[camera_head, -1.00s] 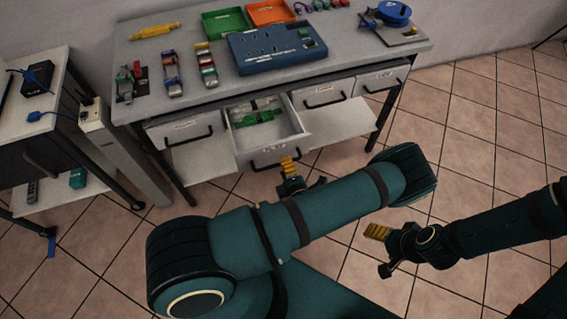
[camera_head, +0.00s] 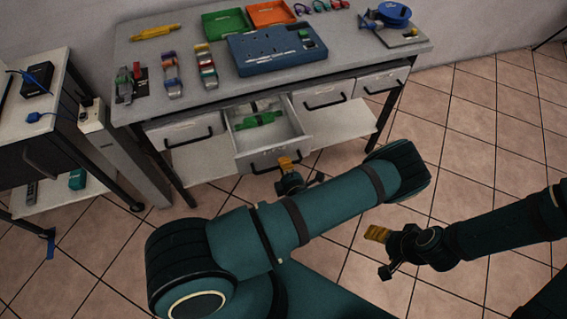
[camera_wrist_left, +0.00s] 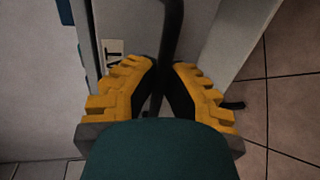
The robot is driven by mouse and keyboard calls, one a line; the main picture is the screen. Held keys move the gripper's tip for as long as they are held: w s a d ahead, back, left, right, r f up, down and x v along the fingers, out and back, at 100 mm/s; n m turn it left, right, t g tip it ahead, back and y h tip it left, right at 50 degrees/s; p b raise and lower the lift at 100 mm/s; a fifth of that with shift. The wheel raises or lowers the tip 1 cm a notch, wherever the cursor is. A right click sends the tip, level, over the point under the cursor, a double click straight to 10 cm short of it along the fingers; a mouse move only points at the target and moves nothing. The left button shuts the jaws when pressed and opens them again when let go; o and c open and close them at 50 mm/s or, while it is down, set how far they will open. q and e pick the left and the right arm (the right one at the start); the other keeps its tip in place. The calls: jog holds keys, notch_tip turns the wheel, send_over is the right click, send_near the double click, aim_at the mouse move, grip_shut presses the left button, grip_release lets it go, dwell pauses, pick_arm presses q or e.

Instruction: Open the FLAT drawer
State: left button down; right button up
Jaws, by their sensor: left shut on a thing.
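The drawer (camera_head: 262,157), second from the left under the workbench, is pulled out, with green and pale items visible inside. Its label is too small to read in the head view; in the wrist view part of a label (camera_wrist_left: 112,50) shows, seemingly ending in "AT". My left gripper (camera_head: 286,163) is at this drawer's front. In the wrist view the yellow fingers of the left gripper (camera_wrist_left: 161,85) are closed around the dark drawer handle (camera_wrist_left: 171,30). My right gripper (camera_head: 377,233) hangs over the floor, away from the bench; its finger gap is unclear.
The other drawers (camera_head: 187,130) look shut. The workbench top (camera_head: 200,30) holds a blue power box (camera_head: 278,50), green and orange trays, cables and a blue reel (camera_head: 394,13). A side table (camera_head: 55,75) stands at left. Tiled floor (camera_head: 470,120) is clear at right.

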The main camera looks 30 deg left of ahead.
pick_arm(q)
jog(key=v, duration=0.2)
jog(key=f+v, duration=0.1)
jog(key=v, duration=0.1)
jog(key=shift+s+d+r, duration=0.1)
jog(key=shift+s+d, duration=0.1)
jog(key=shift+d, duration=0.05)
jog(key=c, duration=1)
grip_release()
jog(key=v, duration=1.2)
jog(key=shift+s, duration=0.1)
